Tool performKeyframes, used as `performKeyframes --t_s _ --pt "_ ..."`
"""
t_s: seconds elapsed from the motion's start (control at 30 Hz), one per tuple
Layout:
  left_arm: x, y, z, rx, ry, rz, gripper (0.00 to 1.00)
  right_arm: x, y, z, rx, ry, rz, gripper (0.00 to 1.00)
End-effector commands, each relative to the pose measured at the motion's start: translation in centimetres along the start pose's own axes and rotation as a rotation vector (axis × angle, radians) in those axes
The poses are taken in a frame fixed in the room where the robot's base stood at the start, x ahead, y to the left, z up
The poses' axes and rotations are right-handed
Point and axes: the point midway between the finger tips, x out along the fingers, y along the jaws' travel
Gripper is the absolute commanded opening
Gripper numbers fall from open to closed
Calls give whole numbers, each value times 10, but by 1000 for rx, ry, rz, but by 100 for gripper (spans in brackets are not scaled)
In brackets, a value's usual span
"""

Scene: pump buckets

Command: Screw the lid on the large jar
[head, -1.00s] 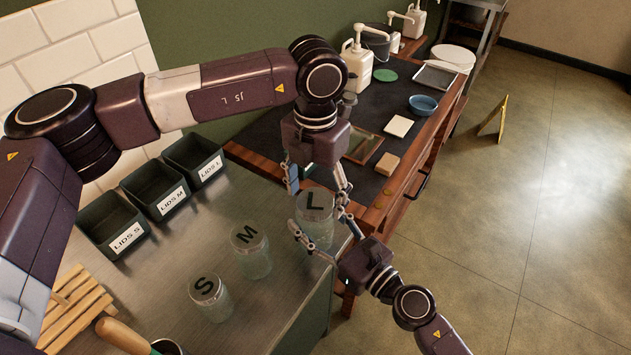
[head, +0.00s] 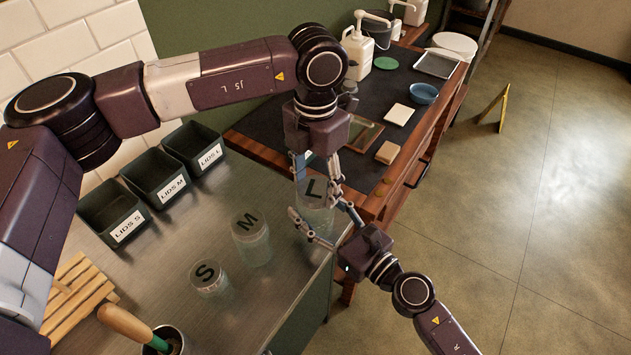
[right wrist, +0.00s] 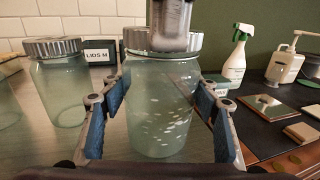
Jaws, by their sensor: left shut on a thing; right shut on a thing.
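The large jar (head: 316,222) is clear glass and stands upright near the counter's right edge. Its lid (head: 313,188), marked L, sits level on its mouth; the ribbed silver rim shows in the right wrist view (right wrist: 134,43). My left gripper (head: 318,178) points down from above and is shut on the lid, its fingers at opposite sides. One of its fingers hides part of the lid in the right wrist view. My right gripper (head: 325,228) comes in from the right, shut on the jar's body, with blue pads (right wrist: 163,112) on either side. The threads are hidden.
The medium jar (head: 256,252) and small jar (head: 210,293) stand to the left, with lids M and S on them. Three dark lid bins (head: 128,226) line the back. A wooden rack (head: 75,295) and a container with a handled tool (head: 125,325) are at front left.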

Motion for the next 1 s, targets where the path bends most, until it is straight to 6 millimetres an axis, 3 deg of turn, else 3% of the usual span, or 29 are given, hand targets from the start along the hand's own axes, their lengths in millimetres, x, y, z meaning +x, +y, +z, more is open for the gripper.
performKeyframes --t_s 0.4,0.6,0.63,0.8,1.0 --pt "0 0 0 730 -1 1 23 0 0 0 1 0 0 0" --pt "0 0 1 807 -1 1 23 0 0 0 0 0 1 0" --pt "0 1 1 806 -1 1 53 0 0 0 0 0 1 0" --pt "0 0 0 805 -1 1 70 0 0 0 0 0 1 0" --pt "0 0 0 804 0 0 70 0 0 0 1 0 0 0"
